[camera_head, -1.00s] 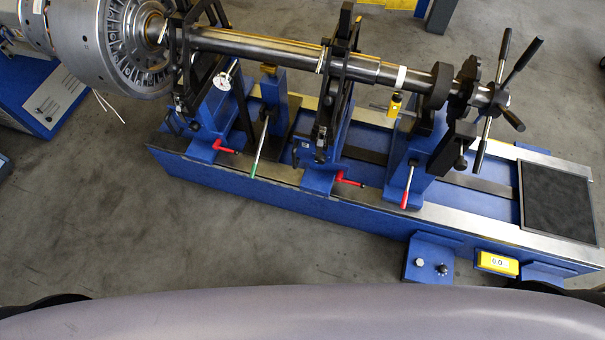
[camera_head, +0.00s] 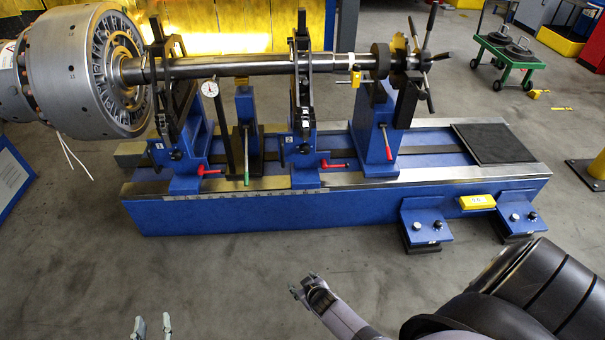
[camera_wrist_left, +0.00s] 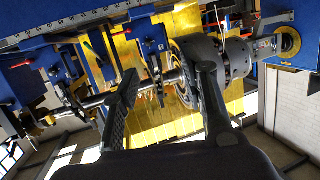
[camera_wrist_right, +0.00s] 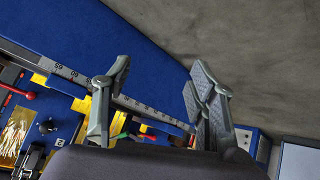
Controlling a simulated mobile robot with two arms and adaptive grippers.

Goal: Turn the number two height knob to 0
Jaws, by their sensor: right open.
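The stand marked 2 (camera_head: 306,170) is a blue support under the long shaft, near the middle of the balancing machine. Its small dark knob (camera_head: 305,149) sits beside the number label on the front face; the knob's setting is too small to read. In the right wrist view the 2 label and a black knob (camera_wrist_right: 47,127) show at the lower left. My right gripper (camera_head: 306,286) is open and empty, in front of the machine and apart from it. My left gripper (camera_head: 153,326) is open and empty at the bottom edge, further from the machine.
A red-handled lever (camera_head: 334,164) sticks out beside the stand. A similar stand marked 1 (camera_head: 185,182) is to its left, with a dial gauge (camera_head: 210,89) between. The blue machine bed (camera_head: 300,216) runs across the front. Bare floor (camera_head: 240,275) lies before it.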

